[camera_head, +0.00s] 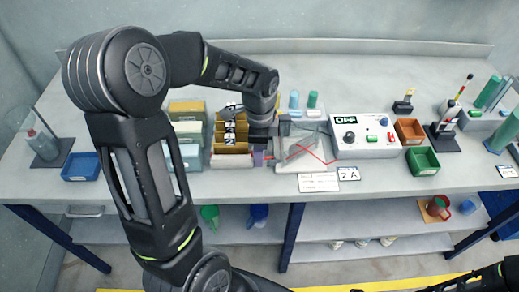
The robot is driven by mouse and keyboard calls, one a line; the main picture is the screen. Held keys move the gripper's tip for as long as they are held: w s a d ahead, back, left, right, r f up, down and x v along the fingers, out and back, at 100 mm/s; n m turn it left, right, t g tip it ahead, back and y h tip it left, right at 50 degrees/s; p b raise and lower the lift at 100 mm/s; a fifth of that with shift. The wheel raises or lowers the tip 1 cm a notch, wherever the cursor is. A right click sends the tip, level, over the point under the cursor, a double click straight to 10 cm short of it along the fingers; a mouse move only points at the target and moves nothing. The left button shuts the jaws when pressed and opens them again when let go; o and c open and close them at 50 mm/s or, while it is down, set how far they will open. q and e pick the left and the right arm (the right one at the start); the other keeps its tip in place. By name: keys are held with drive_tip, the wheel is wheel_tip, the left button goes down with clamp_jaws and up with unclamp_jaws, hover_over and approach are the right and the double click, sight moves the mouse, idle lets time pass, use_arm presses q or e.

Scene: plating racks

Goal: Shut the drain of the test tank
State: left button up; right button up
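My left arm reaches in from the left and bends down over the table. Its gripper (264,140) points down beside a clear, box-like vessel (300,146) with a red line across it, which may be the test tank. The fingers are dark and small, so I cannot tell whether they are open or shut or touch anything. I cannot make out a drain or its state. A white control box (364,136) with an OFF sign (346,120) stands just right of the vessel. My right arm shows only at the bottom right corner; its gripper is out of view.
Yellow card files (231,146) stand left of the gripper. A blue bin (81,167) and a clear-walled stand (46,146) are at the far left. Orange (409,131) and green (422,161) bins are right of the control box. The front table strip is mostly clear.

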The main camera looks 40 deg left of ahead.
use_arm(q)
clamp_jaws()
idle(0.4)
